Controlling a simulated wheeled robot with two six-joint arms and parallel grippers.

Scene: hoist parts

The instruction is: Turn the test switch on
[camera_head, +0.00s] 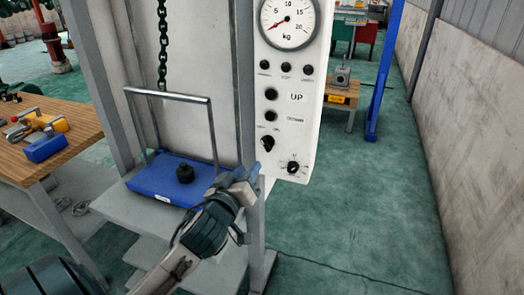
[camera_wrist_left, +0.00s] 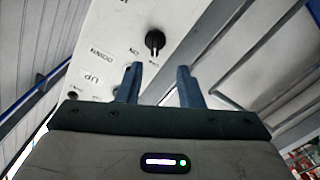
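The white control panel (camera_head: 301,100) has two black rotary knobs low down: a left knob (camera_head: 267,143) and a lower right knob (camera_head: 292,167) with a pale pointer mark. Their labels are too small to read, so I cannot tell which is the test switch. My left gripper (camera_head: 250,180) is just below and left of the knobs. In the left wrist view its two blue fingers (camera_wrist_left: 157,85) are apart with nothing between them. One black knob (camera_wrist_left: 155,42) shows beyond the fingertips, apart from them. My right gripper is in neither view.
The panel also carries a dial gauge (camera_head: 289,22) and several black buttons beside UP and DOWN labels. A blue weight tray (camera_head: 160,190) with a metal handle stands on a shelf at left, under a chain (camera_head: 163,50). The floor (camera_head: 370,210) at right is clear.

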